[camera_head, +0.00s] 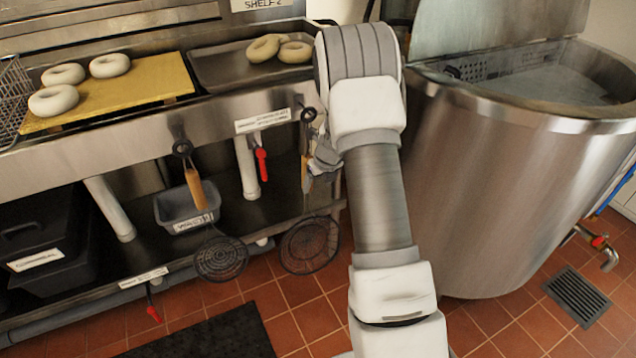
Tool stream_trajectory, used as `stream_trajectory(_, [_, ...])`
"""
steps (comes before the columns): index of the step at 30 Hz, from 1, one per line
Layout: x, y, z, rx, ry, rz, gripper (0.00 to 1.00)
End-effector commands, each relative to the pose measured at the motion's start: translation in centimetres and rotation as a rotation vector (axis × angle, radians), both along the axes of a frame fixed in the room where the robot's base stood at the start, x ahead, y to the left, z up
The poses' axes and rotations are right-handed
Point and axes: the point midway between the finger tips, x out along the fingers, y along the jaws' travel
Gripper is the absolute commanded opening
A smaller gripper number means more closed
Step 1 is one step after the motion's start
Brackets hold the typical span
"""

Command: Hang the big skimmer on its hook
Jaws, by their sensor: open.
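The big skimmer (309,246) hangs head down in front of the steel counter, its round dark mesh head above the tiled floor. Its handle runs up beside my gripper, toward a dark round hook (308,115) on the counter's front edge. Whether its top loop sits on that hook is too small to tell. My gripper (311,170) is open, close to the handle; my wrist partly hides the fingers, and I cannot tell whether they touch it.
A smaller skimmer (220,258) with a wooden handle hangs at another hook (182,147) to the left. A red-handled valve (261,160) lies between them. The large steel kettle (500,190) stands close on the right. Bagels lie on a board (150,82) and a tray (225,70).

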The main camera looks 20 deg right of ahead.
Motion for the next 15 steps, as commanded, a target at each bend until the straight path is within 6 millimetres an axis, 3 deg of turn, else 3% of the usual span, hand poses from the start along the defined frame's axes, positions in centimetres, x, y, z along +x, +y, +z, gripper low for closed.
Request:
stream_trajectory(5, [-0.4, 0.0, 1.6, -0.001, -0.002, 0.001, 0.72])
stream_trajectory(15, [-3.3, -0.1, 9.2, -0.002, -0.006, -0.001, 0.72])
